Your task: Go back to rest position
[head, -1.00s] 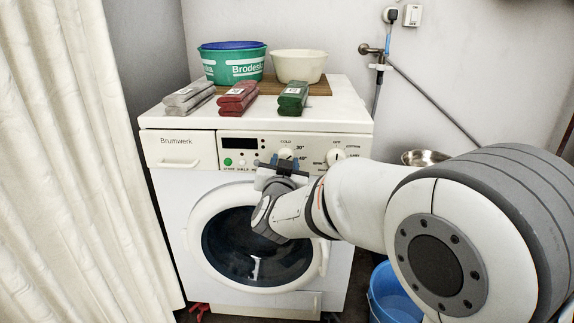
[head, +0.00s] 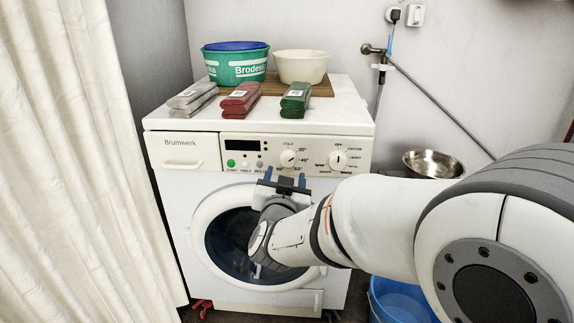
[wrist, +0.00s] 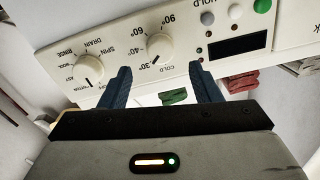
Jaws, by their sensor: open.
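My gripper (head: 285,180) is open and empty in front of the washing machine (head: 183,216), just below its control panel and over the top of the round door. In the wrist view its two blue fingers (wrist: 162,84) stand apart, with nothing between them but the machine's front behind. The temperature dial (head: 288,158) and the programme dial (head: 338,160) are both clear of the fingers. My arm reaches in from the lower right and hides part of the door (head: 199,235).
On the machine's top lie grey (head: 193,99), red (head: 240,99) and green (head: 295,99) bundles. A green tub (head: 236,68) and a cream bowl (head: 302,67) stand behind them. A metal basin (head: 433,163) and blue bucket (head: 400,300) are at right. A curtain (head: 70,170) hangs at left.

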